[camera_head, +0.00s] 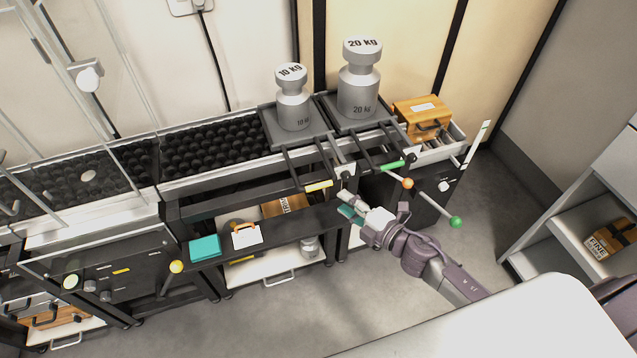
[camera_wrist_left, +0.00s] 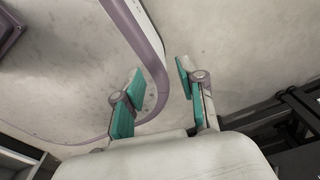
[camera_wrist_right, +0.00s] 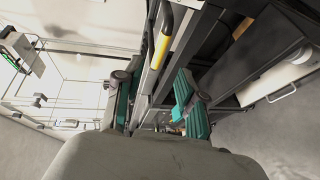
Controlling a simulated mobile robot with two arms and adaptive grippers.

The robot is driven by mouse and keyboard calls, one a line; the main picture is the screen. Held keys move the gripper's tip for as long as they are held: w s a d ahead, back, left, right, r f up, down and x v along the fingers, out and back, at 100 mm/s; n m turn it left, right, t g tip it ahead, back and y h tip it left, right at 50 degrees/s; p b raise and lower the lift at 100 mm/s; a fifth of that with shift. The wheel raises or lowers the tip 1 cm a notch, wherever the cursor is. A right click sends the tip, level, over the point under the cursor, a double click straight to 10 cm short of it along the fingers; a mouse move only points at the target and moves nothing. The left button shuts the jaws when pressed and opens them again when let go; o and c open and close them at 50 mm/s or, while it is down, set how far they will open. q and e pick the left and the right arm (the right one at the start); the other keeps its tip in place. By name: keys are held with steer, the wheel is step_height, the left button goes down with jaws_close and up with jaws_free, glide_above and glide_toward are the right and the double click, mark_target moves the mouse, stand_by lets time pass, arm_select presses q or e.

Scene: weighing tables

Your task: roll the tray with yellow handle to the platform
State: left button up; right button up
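The tray with the yellow handle (camera_head: 319,186) is a dark plate (camera_head: 268,131) under the 10 kg weight (camera_head: 293,103), with bars reaching forward. The yellow handle also shows in the right wrist view (camera_wrist_right: 161,38). My right gripper (camera_head: 347,206) is in front of the handle and a little to its right in the head view; its fingers (camera_wrist_right: 153,82) are apart and hold nothing. A black ball-roller surface (camera_head: 215,150), possibly the platform, lies left of the tray. My left gripper (camera_wrist_left: 159,72) is open and empty above floor, out of the head view.
A second tray with a green handle (camera_head: 392,165) carries the 20 kg weight (camera_head: 359,85) on the right. Knobs with orange (camera_head: 408,184) and green (camera_head: 456,222) ends stick out near my right gripper. A wooden box (camera_head: 422,112) stands behind. Floor in front is clear.

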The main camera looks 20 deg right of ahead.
mark_target(322, 187)
steer(key=x, duration=0.9)
steer(key=shift+w+a+f, duration=0.1)
steer(key=shift+w, duration=0.1)
steer(key=shift+w+a, duration=0.15)
steer(key=shift+w, duration=0.2)
arm_select(q)
steer(key=shift+w+a, duration=0.2)
steer(key=shift+w, duration=0.3)
steer(key=shift+w+a, duration=0.15)
steer(key=shift+w, duration=0.3)
steer(key=shift+s, duration=0.2)
steer(key=shift+s, duration=0.1)
arm_select(e)
jaws_close()
